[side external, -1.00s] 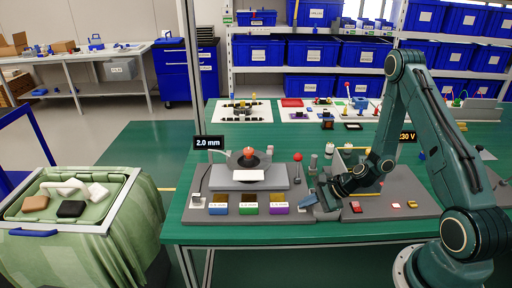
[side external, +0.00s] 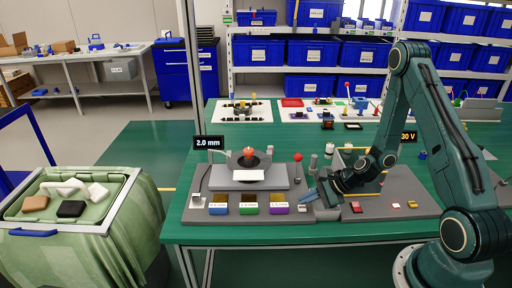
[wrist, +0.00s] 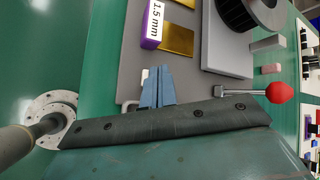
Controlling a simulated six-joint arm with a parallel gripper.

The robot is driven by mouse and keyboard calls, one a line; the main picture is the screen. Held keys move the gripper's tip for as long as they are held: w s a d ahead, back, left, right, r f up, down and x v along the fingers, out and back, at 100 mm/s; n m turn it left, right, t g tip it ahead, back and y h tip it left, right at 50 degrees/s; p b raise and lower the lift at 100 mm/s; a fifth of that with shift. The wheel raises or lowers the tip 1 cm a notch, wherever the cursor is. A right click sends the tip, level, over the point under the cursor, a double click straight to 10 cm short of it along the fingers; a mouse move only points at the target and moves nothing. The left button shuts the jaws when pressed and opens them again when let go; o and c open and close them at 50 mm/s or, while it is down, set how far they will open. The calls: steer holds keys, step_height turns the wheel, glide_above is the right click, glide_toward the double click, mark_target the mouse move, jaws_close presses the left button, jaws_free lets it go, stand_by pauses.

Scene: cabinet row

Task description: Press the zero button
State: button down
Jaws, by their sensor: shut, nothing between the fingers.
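My gripper (side external: 309,197) points left and down beside the right end of the gauge station's grey base (side external: 244,209) in the side view. In the wrist view its blue-grey fingers (wrist: 157,88) are together with nothing between them, over the base's edge beside the purple 1.5 mm block (wrist: 153,24). I cannot make out a button marked zero.
A red-knobbed lever (side external: 297,158) stands to the right of the gauge; its knob (wrist: 279,92) shows in the wrist view. A 2.0 mm display (side external: 208,143) stands at the left. A second station (side external: 400,205) with small buttons lies to the right.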

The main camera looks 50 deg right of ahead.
steer(key=shift+r, duration=0.15)
steer(key=shift+r, duration=2.35)
steer(key=shift+r, duration=0.1)
steer(key=r+n, duration=0.1)
step_height(320, 180, up, 8)
steer(key=n+g, duration=0.2)
steer(key=n, duration=0.5)
glide_above(305, 209)
steer(key=s+a, duration=0.1)
steer(key=a, duration=0.3)
steer(key=s+a+r+n+g+h, duration=0.1)
steer(key=s+a+r+n+h, duration=0.1)
steer(key=s+a+r+n, duration=0.35)
steer(key=s+r+n+h, duration=0.2)
steer(key=s+r+n, duration=0.6)
steer(key=s+r, duration=0.4)
steer(key=shift+s+r, duration=0.15)
steer(key=shift+s, duration=0.75)
